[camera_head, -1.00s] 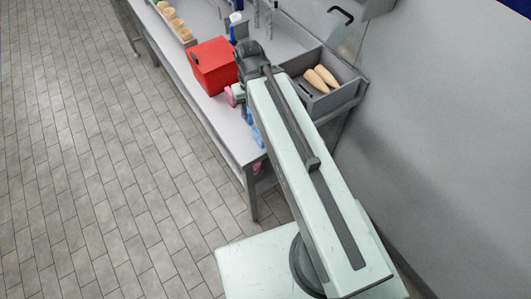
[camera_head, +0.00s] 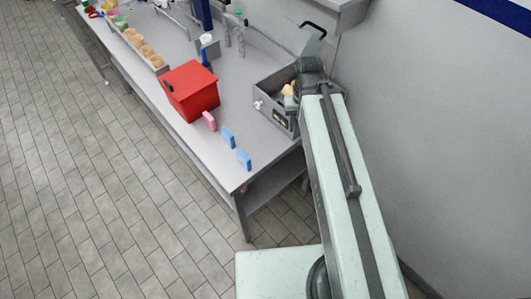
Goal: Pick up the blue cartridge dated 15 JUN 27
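Two blue cartridges stand on the near right part of the grey table: one closer to the front corner (camera_head: 244,159) and one a little behind it (camera_head: 228,138). A pink cartridge (camera_head: 209,121) stands farther back in the same row, next to the red box. Dates on the cartridges are too small to read.
A red box (camera_head: 190,92) stands left of the grey bin (camera_head: 272,114), which holds cones mostly hidden by my arm. A rack of cones (camera_head: 135,42) runs along the table's left edge. Bottles stand at the back. A wall is on the right; tiled floor (camera_head: 70,190) is open at left.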

